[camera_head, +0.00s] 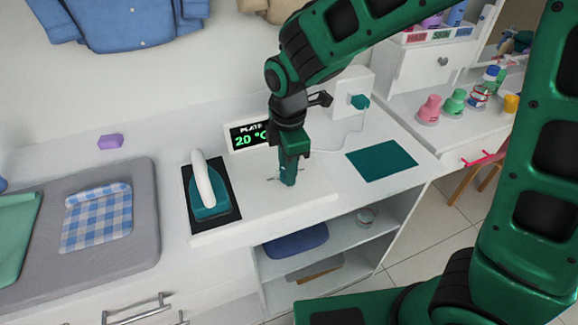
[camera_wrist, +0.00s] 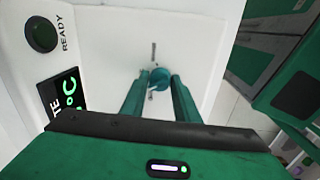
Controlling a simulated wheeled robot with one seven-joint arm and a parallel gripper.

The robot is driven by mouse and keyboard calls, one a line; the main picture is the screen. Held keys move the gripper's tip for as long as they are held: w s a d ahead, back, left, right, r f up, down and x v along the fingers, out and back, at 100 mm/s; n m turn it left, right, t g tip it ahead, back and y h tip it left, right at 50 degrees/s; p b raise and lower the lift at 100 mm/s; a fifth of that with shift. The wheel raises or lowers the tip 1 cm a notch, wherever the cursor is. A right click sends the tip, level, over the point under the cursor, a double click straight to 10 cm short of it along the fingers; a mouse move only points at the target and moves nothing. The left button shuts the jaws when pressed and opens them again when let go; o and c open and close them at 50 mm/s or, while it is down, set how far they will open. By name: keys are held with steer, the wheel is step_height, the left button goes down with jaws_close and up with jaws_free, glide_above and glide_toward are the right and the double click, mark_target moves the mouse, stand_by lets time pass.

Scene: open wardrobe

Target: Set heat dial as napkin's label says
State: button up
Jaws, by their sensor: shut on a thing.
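The blue-and-white checked napkin (camera_head: 97,220) lies on a grey ironing pad at the left. I cannot make out a label on it. The teal heat dial (camera_wrist: 160,78) is on the white plate unit, between my fingertips in the wrist view. Small dark marks surround it. My gripper (camera_head: 289,177) points down over the unit and is shut on the dial. Its fingers mostly hide the dial in the head view. The black display (camera_head: 248,137) behind it reads 20 °C in green; it also shows in the wrist view (camera_wrist: 66,100).
A teal iron (camera_head: 210,205) with a white handle stands on the dark plate left of my gripper. A dark green mat (camera_head: 381,160) lies to the right. A round READY lamp (camera_wrist: 41,35) is dark green. Bottles stand on the right-hand counter.

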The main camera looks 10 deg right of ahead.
steer(key=m, duration=0.5)
steer(key=shift+w+a+r+m, duration=0.15)
steer(key=shift+w+m, duration=0.15)
steer(key=m, duration=0.4)
steer(key=shift+h, duration=0.3)
steer(key=m, duration=0.5)
steer(key=shift+w+m, duration=0.1)
steer(key=shift+m, duration=2.6)
steer(key=shift+g, duration=0.3)
steer(key=o, duration=1)
